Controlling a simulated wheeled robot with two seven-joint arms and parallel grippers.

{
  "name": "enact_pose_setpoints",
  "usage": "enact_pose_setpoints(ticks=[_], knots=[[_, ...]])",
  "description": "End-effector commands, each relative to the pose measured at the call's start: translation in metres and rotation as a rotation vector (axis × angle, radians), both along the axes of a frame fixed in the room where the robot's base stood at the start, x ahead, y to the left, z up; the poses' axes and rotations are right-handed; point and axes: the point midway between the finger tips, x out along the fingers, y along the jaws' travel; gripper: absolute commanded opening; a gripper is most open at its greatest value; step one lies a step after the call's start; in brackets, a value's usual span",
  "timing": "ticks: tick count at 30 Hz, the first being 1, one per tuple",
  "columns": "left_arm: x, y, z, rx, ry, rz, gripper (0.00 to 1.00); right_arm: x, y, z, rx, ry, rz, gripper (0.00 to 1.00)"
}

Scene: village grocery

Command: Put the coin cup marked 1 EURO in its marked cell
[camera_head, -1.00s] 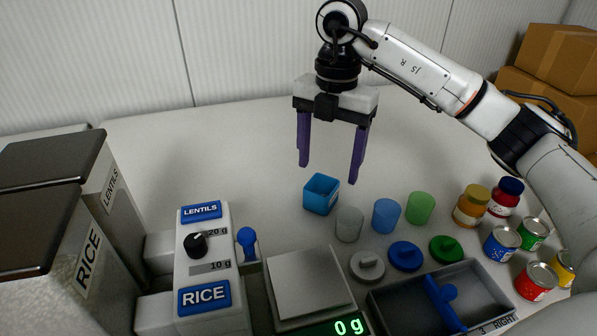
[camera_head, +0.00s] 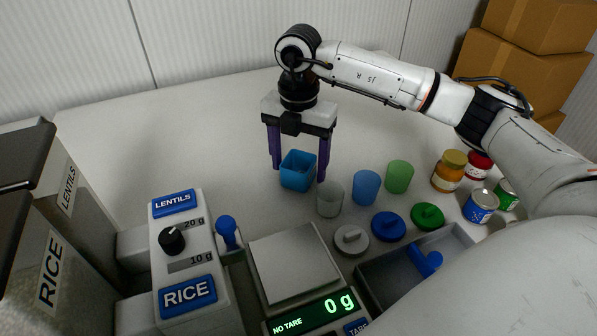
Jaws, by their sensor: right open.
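No 1 EURO marking and no marked coin cell can be read in the head view. A small square blue cup (camera_head: 298,177) stands upright and open-topped on the pale counter, behind the clear cup. My right gripper (camera_head: 298,172) points down with its purple fingers open, one on each side of the blue cup. Whether the fingers touch it I cannot tell. My left gripper is not in view.
Clear (camera_head: 330,199), blue (camera_head: 366,187) and green (camera_head: 399,177) round cups stand to the right, with lids in front. A scale (camera_head: 294,263) reading 0 g, a LENTILS/RICE dispenser (camera_head: 190,250), a grey tray (camera_head: 375,285) and several jars and cans surround them. The back left counter is clear.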

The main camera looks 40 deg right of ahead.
Motion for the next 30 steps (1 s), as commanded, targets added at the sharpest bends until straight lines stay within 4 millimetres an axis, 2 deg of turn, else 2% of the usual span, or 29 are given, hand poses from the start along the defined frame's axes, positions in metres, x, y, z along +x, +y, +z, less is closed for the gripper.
enact_pose_setpoints(ticks=[7, 14, 17, 24, 26, 30], knots=[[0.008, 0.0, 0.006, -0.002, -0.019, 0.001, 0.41, 0.0, 0.0, -0.002, 0.001, -0.001, 0.0, 0.69], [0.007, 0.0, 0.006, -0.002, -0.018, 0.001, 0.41, 0.0, 0.0, -0.002, 0.001, -0.001, 0.0, 0.3], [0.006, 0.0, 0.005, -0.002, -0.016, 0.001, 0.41, 0.0, 0.0, -0.001, 0.001, -0.001, 0.0, 0.22], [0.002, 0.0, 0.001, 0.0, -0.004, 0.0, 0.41, 0.0, 0.0, 0.004, 0.001, -0.002, 0.001, 0.22], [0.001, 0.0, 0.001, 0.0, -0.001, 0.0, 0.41, 0.001, 0.001, 0.011, 0.002, -0.003, 0.001, 0.22], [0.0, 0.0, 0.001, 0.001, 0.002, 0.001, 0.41, 0.001, 0.001, 0.039, 0.002, -0.006, 0.001, 0.22]])
